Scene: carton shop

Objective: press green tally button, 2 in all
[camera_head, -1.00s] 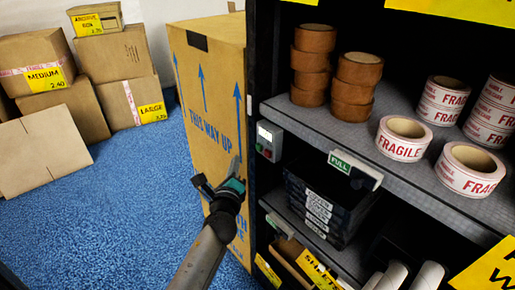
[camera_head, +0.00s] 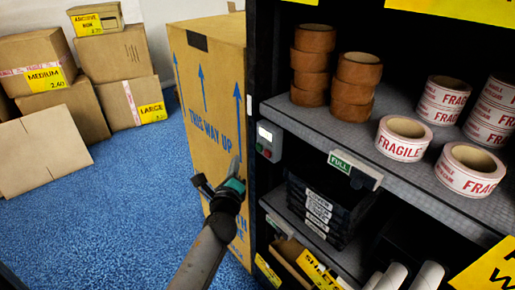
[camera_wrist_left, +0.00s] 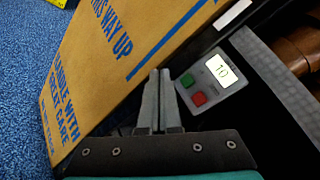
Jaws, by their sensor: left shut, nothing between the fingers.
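The tally counter (camera_head: 269,141) is a small grey box on the black shelf upright, beside the tall carton. In the left wrist view it shows a lit display (camera_wrist_left: 221,71) that seems to read 10, a green button (camera_wrist_left: 187,80) and a red button (camera_wrist_left: 199,98). My left gripper (camera_head: 238,164) is shut and empty in front of the carton, left of and slightly below the counter. In the left wrist view its fingertips (camera_wrist_left: 160,73) are just left of the green button and look apart from it. My right gripper is not in view.
The tall "THIS WAY UP" carton (camera_head: 213,95) stands close behind my left gripper. The shelf edge (camera_head: 315,138) juts out right of the counter, with a green FULL sign (camera_head: 341,163) on it. Tape rolls (camera_head: 402,139) sit on the shelf. Blue floor at left is open.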

